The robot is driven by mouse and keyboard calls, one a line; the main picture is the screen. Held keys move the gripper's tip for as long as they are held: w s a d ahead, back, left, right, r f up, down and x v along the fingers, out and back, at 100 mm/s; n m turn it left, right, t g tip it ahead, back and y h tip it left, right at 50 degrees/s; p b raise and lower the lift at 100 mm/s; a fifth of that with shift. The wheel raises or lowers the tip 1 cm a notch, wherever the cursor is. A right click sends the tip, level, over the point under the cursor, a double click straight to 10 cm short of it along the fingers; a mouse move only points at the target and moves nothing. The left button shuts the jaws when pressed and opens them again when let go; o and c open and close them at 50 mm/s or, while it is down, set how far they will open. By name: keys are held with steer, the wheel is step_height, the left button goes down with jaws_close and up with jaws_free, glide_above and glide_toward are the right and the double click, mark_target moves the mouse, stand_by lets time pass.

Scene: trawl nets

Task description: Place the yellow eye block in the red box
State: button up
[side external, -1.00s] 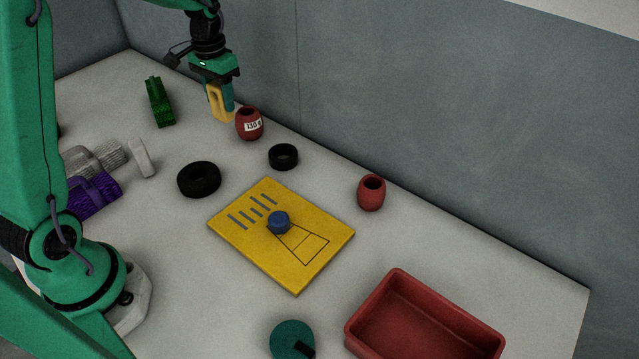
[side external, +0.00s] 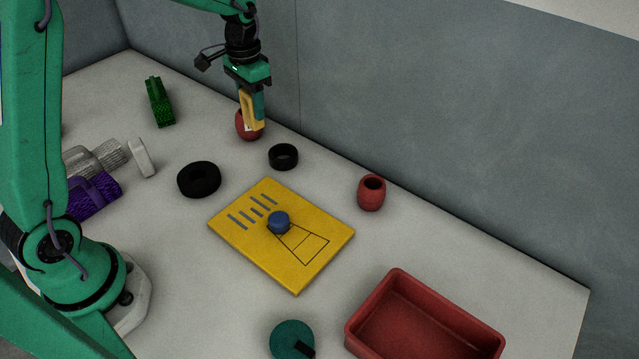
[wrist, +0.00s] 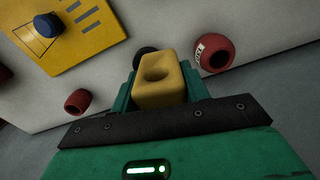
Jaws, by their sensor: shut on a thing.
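The yellow eye block (side external: 249,108) is held in my gripper (side external: 257,108), above the table at the back and in front of a red barrel. In the wrist view the yellow eye block (wrist: 161,80) sits between the teal fingers of my gripper (wrist: 160,88), its eye hollow showing. My gripper is shut on it. The red box (side external: 425,315) stands at the front right of the table, open at the top. Its inside looks empty where it shows, and its bottom edge is cut off by the frame. The block is well away from the box.
A labelled red barrel (side external: 243,129) stands behind the block, partly hidden. A wall runs along the back.

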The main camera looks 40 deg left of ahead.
steer(key=w+d+m, duration=0.1)
steer(key=d+m, duration=0.3)
steer(key=d, duration=0.9)
steer(key=m, duration=1.2)
glide_above(386, 329)
steer(key=shift+f, duration=0.15)
steer(key=shift+f, duration=0.1)
steer(key=shift+f, duration=4.9)
steer(key=shift+f, duration=0.1)
